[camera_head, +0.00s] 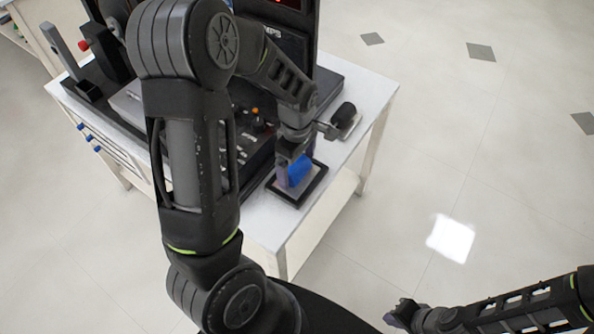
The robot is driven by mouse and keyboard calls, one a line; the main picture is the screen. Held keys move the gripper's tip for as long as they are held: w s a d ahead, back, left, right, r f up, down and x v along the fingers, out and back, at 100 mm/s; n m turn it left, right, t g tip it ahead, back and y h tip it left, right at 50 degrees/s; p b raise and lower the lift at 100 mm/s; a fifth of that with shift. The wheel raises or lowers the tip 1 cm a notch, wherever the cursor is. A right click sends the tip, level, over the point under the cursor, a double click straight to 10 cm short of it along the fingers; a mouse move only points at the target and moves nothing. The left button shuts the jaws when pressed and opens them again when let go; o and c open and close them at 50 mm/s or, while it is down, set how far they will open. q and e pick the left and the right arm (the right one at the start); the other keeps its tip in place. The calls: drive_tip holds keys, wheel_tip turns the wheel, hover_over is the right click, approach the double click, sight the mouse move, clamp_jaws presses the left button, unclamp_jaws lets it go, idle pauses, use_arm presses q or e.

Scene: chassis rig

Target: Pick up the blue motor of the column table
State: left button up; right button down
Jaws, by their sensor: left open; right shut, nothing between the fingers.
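The blue motor (299,169) stands on a small dark square base (313,187) near the front corner of the white table (262,225). My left gripper (291,165) is open and points down at the motor, with its fingers at the motor's upper part. Part of the motor is hidden by the fingers, and I cannot tell whether they touch it. My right gripper (395,312) is shut and empty, low at the bottom right over the floor, well away from the table.
Behind my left arm, the table carries a dark machine with a screen (283,45) and a control panel. A black cylinder (344,113) lies on a light plate right of the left gripper. A red knob (84,45) shows at the far left. The floor at right is clear.

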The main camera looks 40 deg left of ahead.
use_arm(q)
drive_tip(key=shift+f, duration=0.45)
drive_tip(key=c, duration=2.1)
